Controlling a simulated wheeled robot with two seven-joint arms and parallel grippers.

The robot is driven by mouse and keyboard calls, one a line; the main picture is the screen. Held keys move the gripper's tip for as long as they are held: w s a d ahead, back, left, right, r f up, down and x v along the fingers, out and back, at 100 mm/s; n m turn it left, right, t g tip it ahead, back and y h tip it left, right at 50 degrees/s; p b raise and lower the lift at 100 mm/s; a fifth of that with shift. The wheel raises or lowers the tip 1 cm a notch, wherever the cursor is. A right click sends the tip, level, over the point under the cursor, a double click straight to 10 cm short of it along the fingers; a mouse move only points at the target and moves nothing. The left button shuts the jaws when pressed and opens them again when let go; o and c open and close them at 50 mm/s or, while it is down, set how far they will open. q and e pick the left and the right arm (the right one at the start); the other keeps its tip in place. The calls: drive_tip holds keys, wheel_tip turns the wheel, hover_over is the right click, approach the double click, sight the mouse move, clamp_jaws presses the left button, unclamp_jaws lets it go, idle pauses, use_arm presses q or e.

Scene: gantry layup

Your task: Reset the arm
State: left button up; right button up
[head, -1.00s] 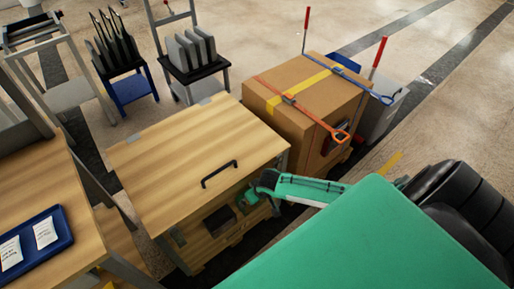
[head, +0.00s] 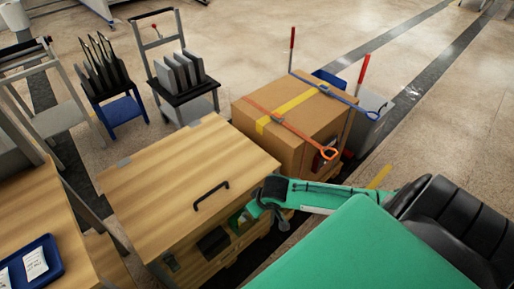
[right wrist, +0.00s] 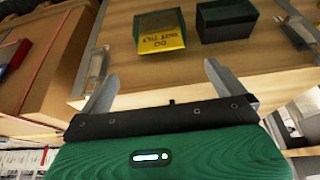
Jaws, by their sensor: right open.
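My right arm (head: 325,194) is green and reaches left in the head view to the front of a wooden crate (head: 180,165) with a black handle on its lid. My right gripper (right wrist: 162,90) is open in the right wrist view, its two metal fingers wide apart with nothing between them. Beyond the fingers is the wooden crate front, with a green pocket bearing a yellow label (right wrist: 161,41) and a dark box (right wrist: 226,20). In the head view its fingers are too small to make out. My left gripper is out of view.
A strapped cardboard box (head: 290,115) stands right of the crate. Stands with black panels (head: 100,65) and grey panels (head: 180,70) are behind. A wooden table with a blue tray (head: 40,258) is at left. Open floor (head: 440,130) lies at right.

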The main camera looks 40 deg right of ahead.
idle(0.6)
drive_tip(key=s+d+f+p, duration=0.1)
drive_tip(key=d+f+p, duration=0.25)
drive_tip(key=f, duration=0.95)
drive_tip(key=s+f+g+h, duration=0.1)
drive_tip(key=s+f, duration=0.8)
drive_tip(key=f, duration=0.3)
use_arm(q)
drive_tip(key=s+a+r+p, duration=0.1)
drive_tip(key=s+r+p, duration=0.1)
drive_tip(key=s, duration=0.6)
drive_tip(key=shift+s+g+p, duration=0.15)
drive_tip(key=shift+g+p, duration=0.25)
drive_tip(key=shift+p, duration=0.15)
use_arm(e)
drive_tip(key=s+a+f+g, duration=0.1)
drive_tip(key=s+a+f, duration=0.2)
drive_tip(key=s, duration=0.6)
drive_tip(key=s+a+f+n, duration=0.1)
drive_tip(key=s+a+f, duration=0.2)
drive_tip(key=s, duration=0.6)
drive_tip(key=s+a+f+g, duration=0.1)
drive_tip(key=s+a+f, duration=0.1)
drive_tip(key=s+f, duration=0.3)
drive_tip(key=s, duration=0.4)
drive_tip(key=shift+a+g+y, duration=0.3)
drive_tip(key=shift+a, duration=0.1)
